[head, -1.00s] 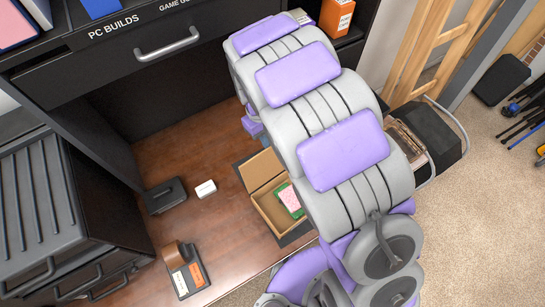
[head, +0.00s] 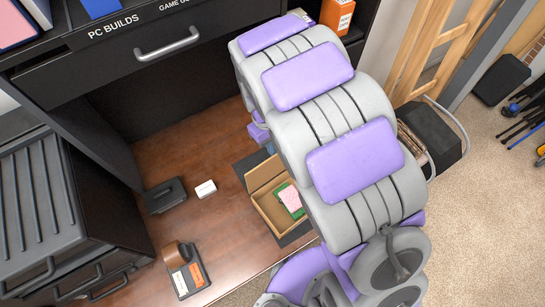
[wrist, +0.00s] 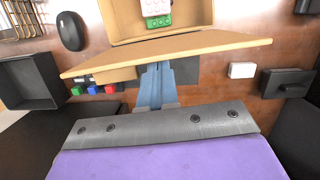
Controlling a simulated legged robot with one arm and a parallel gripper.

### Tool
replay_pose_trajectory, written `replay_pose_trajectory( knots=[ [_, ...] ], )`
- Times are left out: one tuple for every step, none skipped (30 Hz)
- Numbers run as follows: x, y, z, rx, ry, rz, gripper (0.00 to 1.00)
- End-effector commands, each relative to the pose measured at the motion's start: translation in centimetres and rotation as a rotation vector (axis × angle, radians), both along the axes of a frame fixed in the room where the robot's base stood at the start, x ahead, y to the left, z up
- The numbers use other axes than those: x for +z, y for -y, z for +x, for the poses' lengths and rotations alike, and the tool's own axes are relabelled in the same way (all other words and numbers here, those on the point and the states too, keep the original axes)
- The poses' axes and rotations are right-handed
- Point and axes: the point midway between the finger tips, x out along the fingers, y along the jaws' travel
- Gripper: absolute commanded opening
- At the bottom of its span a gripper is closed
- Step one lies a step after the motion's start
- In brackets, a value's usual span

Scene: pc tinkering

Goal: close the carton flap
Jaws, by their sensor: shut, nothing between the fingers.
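The carton (head: 262,210) is a small brown open box on the table, with a green and pink piece (head: 291,201) inside. Its flap (head: 264,172) stands open on the far side in the head view. In the wrist view, the carton (wrist: 211,14) is at the top and the flap (wrist: 165,53) is a wide tan panel extending towards me. My gripper (wrist: 156,68) is shut and empty, its blue-grey fingers reaching the flap's near edge. I cannot tell whether they touch it; their tips look partly hidden there. In the head view my arm hides the fingers.
A dark mat (head: 242,171) lies under the carton. A white block (head: 206,189) and a black holder (head: 166,195) stand to the left. A stamp on a tray (head: 186,277) is nearer. The wrist view shows a mouse (wrist: 71,31), black bin (wrist: 30,82) and small coloured blocks (wrist: 93,90).

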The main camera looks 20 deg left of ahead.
Motion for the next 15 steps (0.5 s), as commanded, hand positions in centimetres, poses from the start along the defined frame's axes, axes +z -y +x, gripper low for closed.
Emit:
replay_pose_trajectory(
  knots=[
    [0.0,0.1,-0.1,0.000,0.000,0.000,0.00],
    [0.0,0.2,-0.1,0.000,0.000,0.000,0.00],
    [0.0,0.3,-0.2,0.000,0.000,0.000,0.00],
    [0.0,0.4,-0.3,0.000,0.000,0.000,0.00],
    [0.0,0.4,-0.3,0.000,-0.001,-0.001,0.00],
    [0.0,0.5,-0.4,0.000,-0.001,-0.001,0.00],
    [0.0,0.6,-0.4,0.000,-0.001,-0.001,0.00],
    [0.0,0.7,-0.5,0.000,-0.001,-0.001,0.00],
    [-0.1,0.8,-0.5,0.000,-0.001,-0.001,0.00],
    [0.0,0.8,-0.6,0.000,-0.001,-0.001,0.00],
    [-0.1,0.9,-0.6,0.000,-0.001,-0.001,0.00],
    [-0.1,1.0,-0.7,0.000,-0.001,-0.001,0.00],
    [0.0,1.1,-0.7,0.000,-0.001,-0.001,0.00],
    [0.0,1.1,-0.7,0.000,-0.001,-0.001,0.00],
    [0.0,1.2,-0.8,0.000,-0.001,-0.001,0.00]
  ],
)
